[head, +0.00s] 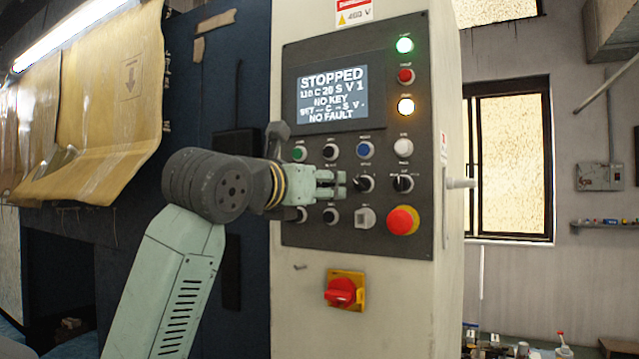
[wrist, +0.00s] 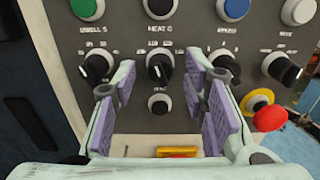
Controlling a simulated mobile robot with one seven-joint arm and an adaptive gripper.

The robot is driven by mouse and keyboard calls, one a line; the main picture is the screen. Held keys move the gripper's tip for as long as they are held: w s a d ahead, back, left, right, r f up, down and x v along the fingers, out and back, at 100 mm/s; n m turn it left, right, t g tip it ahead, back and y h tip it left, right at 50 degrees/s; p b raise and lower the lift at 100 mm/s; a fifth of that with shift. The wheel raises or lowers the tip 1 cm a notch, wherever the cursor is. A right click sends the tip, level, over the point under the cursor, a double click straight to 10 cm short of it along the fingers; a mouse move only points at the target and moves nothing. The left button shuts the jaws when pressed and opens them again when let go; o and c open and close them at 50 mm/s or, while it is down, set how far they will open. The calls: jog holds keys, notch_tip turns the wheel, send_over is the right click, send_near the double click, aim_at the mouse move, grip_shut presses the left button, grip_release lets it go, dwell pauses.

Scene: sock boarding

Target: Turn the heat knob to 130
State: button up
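The heat knob (wrist: 160,67), black with a pale pointer line, sits under a "HEAT C" label in the wrist view. Its pointer is roughly upright; the scale numbers are too small to read surely. My gripper (wrist: 160,82) is open, with one purple-padded finger left of the knob and the other right of it, both apart from it. In the head view my gripper (head: 342,184) is in front of the panel and hides the heat knob. The display (head: 332,92) reads STOPPED, what looks like 110 C 20 S V 1, NO KEY and NO FAULT.
The dwell knob (wrist: 97,68) and speed knob (wrist: 227,68) flank the heat knob closely. A mode knob (wrist: 281,69) is farther right. A red emergency button (head: 403,220) sticks out at lower right. A red switch (head: 341,292) is below the panel.

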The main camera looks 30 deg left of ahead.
jog(key=shift+c, duration=0.2)
grip_shut()
jog(key=shift+m, duration=0.4)
jog(key=shift+m+b, duration=0.3)
jog(key=shift+m, duration=0.7)
jog(key=m, duration=0.4)
jog(key=shift+m, duration=0.3)
jog(key=m, duration=0.4)
jog(key=shift+m+b, duration=0.3)
jog(key=shift+b, duration=0.05)
jog(key=shift+m, duration=1.9)
